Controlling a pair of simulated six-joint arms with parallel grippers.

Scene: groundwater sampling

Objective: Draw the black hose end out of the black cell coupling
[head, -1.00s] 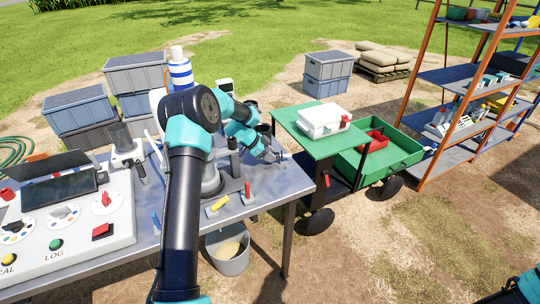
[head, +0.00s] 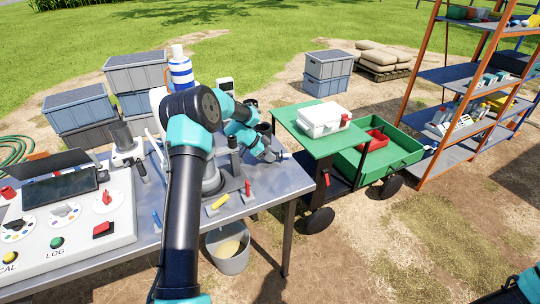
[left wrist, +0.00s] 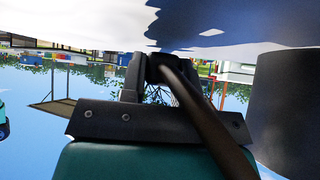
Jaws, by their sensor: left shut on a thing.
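My left gripper (head: 277,155) is over the right end of the metal table, largely behind my own arm in the head view. It is shut on a dark, curved piece that looks like the black hose end (left wrist: 203,112). In the left wrist view this piece runs from the jaws (left wrist: 150,68) down across the gripper's dark plate. The black cell coupling cannot be told apart from the dark parts around the jaws, so I cannot tell whether the hose end is still in it. My right gripper is out of view; only part of its arm shows at the lower right.
The grey table (head: 265,186) carries a control panel (head: 75,225), a yellow-handled tool (head: 218,205) and a red-topped piece (head: 248,190). A bucket (head: 229,262) stands below. A green cart (head: 305,147) with a white case (head: 322,120) stands close to the right.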

